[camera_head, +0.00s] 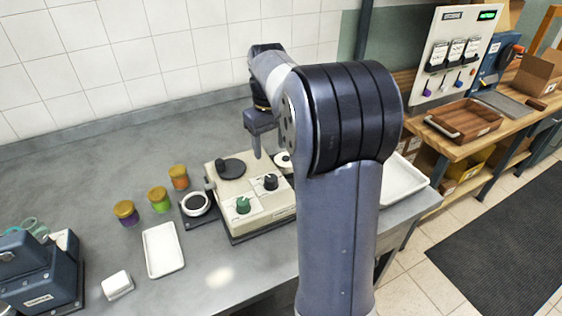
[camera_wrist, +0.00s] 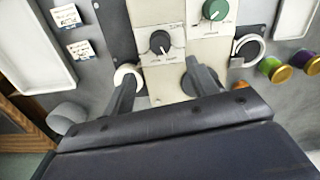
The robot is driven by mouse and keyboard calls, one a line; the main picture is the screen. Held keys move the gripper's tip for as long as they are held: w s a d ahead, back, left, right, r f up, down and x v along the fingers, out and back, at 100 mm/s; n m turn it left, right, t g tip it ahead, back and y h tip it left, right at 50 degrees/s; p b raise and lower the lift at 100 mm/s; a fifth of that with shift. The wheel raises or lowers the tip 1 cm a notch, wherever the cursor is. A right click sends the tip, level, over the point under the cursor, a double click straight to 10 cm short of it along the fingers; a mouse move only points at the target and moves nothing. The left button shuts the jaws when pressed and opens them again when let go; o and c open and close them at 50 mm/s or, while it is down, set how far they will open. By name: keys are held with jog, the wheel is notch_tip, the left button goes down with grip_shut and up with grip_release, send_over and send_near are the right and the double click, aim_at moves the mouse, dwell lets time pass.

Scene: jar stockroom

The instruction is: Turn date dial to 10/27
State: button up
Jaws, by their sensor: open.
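A beige machine (camera_head: 240,196) stands on the grey counter, with a green knob (camera_head: 243,205) and a black knob (camera_head: 270,182) on white plates. The dial labels are too small to read, so I cannot tell which one is the date dial. My gripper (camera_head: 257,148) is above the back of the machine, partly hidden by my arm. In the wrist view my gripper (camera_wrist: 162,72) is open and empty, its fingers apart on either side below the black knob (camera_wrist: 160,42). The green knob (camera_wrist: 214,9) lies farther off. A black round part (camera_wrist: 197,80) is partly hidden by the right finger.
Several lidded jars (camera_head: 159,199) and a white ring on a dark base (camera_head: 196,204) are left of the machine. A white tray (camera_head: 163,250) lies in front of them. Another white tray (camera_head: 402,182) is at the right.

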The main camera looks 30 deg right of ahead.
aim_at(271, 178)
notch_tip(271, 178, down, 11)
jog(key=shift+r, duration=0.15)
dwell(0.4)
jog(key=c, duration=1)
